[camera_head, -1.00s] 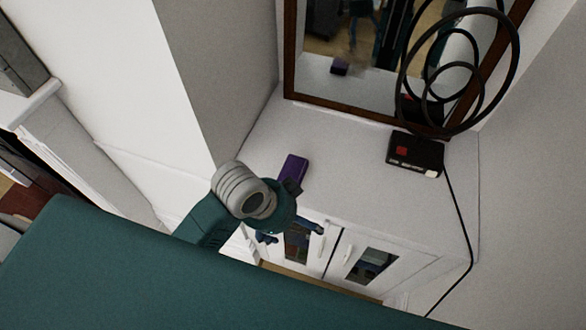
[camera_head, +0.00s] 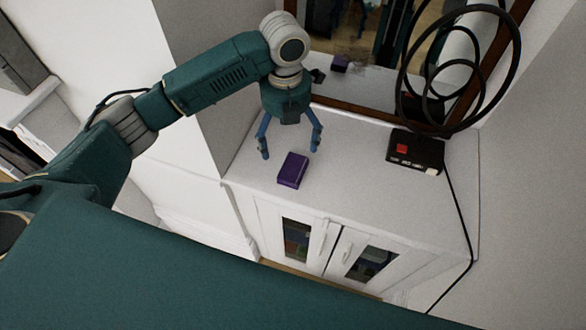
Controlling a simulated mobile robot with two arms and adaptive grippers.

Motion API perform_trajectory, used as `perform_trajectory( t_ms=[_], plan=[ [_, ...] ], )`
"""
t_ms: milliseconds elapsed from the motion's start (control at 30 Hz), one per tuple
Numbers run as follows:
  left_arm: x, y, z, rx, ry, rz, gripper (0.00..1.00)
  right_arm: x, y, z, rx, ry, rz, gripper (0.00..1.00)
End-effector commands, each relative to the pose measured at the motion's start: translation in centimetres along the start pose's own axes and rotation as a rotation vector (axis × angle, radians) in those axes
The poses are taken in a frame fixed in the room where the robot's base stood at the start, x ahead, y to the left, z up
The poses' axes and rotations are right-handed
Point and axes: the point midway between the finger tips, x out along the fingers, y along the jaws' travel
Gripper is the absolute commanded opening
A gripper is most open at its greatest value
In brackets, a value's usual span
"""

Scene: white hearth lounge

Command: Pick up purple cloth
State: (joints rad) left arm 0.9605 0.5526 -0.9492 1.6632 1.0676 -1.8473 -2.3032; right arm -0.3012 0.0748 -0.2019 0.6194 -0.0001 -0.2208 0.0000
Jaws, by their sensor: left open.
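The purple cloth (camera_head: 292,170) is a small folded block lying on top of the white cabinet (camera_head: 375,195), near its left end. My left gripper (camera_head: 290,153) is open and empty. Its blue fingers point down, one to each side of the cloth's far end in the picture. It appears to be above the cloth; I cannot tell the exact gap. My right gripper is not in view.
A black box with a red button (camera_head: 414,152) and black rings (camera_head: 458,70) stands at the cabinet's right. A wood-framed mirror (camera_head: 350,60) leans behind. A grey-white wall (camera_head: 215,80) stands close on the left. The cabinet top right of the cloth is clear.

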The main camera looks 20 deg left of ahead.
Motion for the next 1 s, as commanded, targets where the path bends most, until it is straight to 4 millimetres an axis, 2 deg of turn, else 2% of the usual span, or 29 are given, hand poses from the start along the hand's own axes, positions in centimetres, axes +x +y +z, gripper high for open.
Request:
perform_trajectory(
  t_ms=[300, 567, 667, 800, 1000],
  plan=[
    [4.2, 0.2, 0.0, 0.02, 0.007, 0.004, 0.91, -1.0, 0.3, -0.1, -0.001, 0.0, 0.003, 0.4],
    [6.3, 0.1, -0.1, 0.018, 0.007, 0.004, 0.91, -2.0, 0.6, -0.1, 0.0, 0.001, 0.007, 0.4],
    [7.8, -0.2, -0.2, 0.02, 0.007, 0.003, 0.91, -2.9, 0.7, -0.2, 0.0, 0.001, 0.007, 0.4],
    [9.8, -0.1, -0.2, 0.018, 0.004, 0.004, 0.91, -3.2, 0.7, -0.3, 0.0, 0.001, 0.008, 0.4],
    [10.5, -0.1, -0.1, 0.02, 0.001, 0.004, 0.91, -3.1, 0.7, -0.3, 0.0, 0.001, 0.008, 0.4]
  ],
)
